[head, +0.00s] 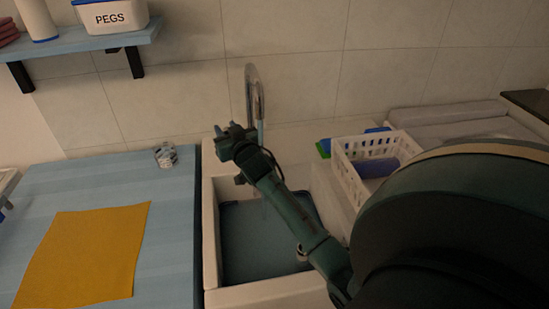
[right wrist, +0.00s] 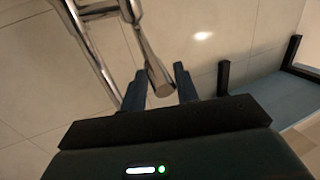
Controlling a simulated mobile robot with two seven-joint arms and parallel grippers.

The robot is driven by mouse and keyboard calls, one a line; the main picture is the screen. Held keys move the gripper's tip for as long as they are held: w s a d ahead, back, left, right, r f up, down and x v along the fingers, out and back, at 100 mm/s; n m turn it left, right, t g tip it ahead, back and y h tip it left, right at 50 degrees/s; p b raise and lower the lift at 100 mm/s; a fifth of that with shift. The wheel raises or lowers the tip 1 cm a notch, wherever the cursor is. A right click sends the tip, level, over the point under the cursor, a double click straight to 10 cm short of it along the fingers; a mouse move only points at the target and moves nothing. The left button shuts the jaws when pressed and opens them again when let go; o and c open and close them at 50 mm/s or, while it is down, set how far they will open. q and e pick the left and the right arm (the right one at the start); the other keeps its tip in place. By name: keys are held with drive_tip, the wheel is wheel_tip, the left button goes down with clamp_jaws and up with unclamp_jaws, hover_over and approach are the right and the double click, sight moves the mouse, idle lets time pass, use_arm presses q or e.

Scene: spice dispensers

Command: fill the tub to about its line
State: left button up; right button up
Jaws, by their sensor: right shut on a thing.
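A chrome tap (head: 251,90) stands behind the white sink (head: 211,250). In the right wrist view, its lever (right wrist: 160,82) lies between my right gripper's fingers (right wrist: 160,90), and the gripper is shut on it. In the head view, my right gripper (head: 222,137) is at the left of the spout, above the sink's back edge. A bluish vertical streak under the spout looks like running water, partly hidden by my arm. A tub with a dark blue rim (head: 232,203) sits in the sink. My arm covers part of it, and I cannot make out its line. My left gripper is not in view.
A white basket (head: 345,170) with coloured things stands right of the sink. A small clear jar (head: 166,155) and an orange cloth (head: 85,255) are on the blue counter (head: 175,215). A PEGS box (head: 110,17) is on the wall shelf. My arm blocks the lower right.

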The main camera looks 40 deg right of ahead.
drive_tip(key=shift+a+f, duration=0.1)
drive_tip(key=shift+a, duration=0.1)
drive_tip(key=shift+s+a+f+b, duration=0.15)
drive_tip(key=shift+s+f+b, duration=0.1)
drive_tip(key=shift+f, duration=0.25)
drive_tip(key=shift+s+a+f+b, duration=0.15)
drive_tip(key=shift+s+f+b, duration=0.05)
drive_tip(key=shift+f, duration=0.3)
drive_tip(key=shift+s+a+f, duration=0.1)
drive_tip(key=shift+s+f, duration=0.05)
drive_tip(key=shift+f, duration=0.35)
drive_tip(key=o, duration=0.8)
drive_tip(key=shift+r, duration=0.1)
